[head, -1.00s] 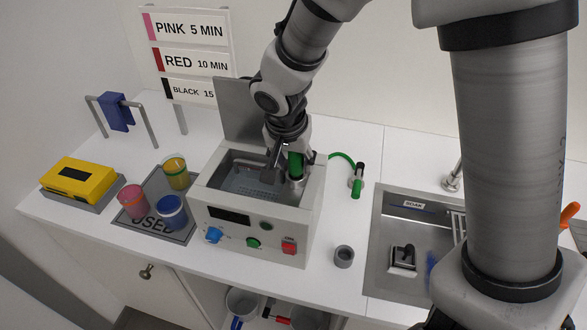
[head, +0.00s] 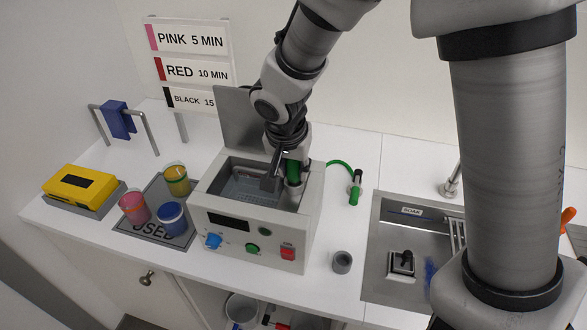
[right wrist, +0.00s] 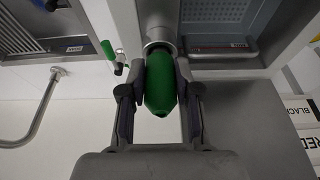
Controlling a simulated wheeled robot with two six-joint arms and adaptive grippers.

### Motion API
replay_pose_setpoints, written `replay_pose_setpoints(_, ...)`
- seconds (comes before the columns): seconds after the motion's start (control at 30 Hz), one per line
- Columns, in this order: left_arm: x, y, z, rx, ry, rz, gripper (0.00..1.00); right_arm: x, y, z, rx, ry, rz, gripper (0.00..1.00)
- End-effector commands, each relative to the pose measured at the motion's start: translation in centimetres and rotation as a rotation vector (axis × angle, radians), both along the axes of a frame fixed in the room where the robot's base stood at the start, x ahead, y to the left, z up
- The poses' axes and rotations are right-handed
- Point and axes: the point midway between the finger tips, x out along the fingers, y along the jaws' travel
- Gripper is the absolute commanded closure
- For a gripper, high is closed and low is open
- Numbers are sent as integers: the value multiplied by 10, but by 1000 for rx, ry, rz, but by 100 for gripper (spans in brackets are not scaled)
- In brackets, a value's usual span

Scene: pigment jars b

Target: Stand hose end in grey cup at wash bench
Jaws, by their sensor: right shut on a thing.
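The grey cup (head: 342,261) stands upright on the white bench, right of the grey tank's front corner. A hose end (head: 355,190) with a green grip and a dark upper part hangs or lies behind the cup, at the end of a green hose (head: 341,164) from behind the tank. It also shows in the right wrist view (right wrist: 109,52). My right gripper (head: 291,170) is over the tank's right part, shut on a green handle (right wrist: 161,84) with a metal cylinder (right wrist: 157,28) beyond it. The cylinder's far end is hidden. My left gripper is not in view.
The grey tank (head: 251,224) has its lid raised behind. A sink (head: 376,230) lies right of the cup. A dark mat (head: 187,237) with pink, yellow and blue cups lies left, beside a yellow box (head: 79,188). Bench around the grey cup is clear.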

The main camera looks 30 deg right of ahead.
Motion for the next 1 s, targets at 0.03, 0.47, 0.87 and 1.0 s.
replay_pose_setpoints(0.03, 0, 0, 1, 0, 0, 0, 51, 0, 0, 2, -1, -1, 0, 100)
replay_pose_setpoints(0.47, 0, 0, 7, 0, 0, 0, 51, 1, 0, 11, 0, -3, 1, 100)
replay_pose_setpoints(0.87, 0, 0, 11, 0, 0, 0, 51, 1, 0, 17, 0, -3, 1, 100)
replay_pose_setpoints(1.0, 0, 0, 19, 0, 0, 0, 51, 1, 0, 26, 0, -4, 0, 100)
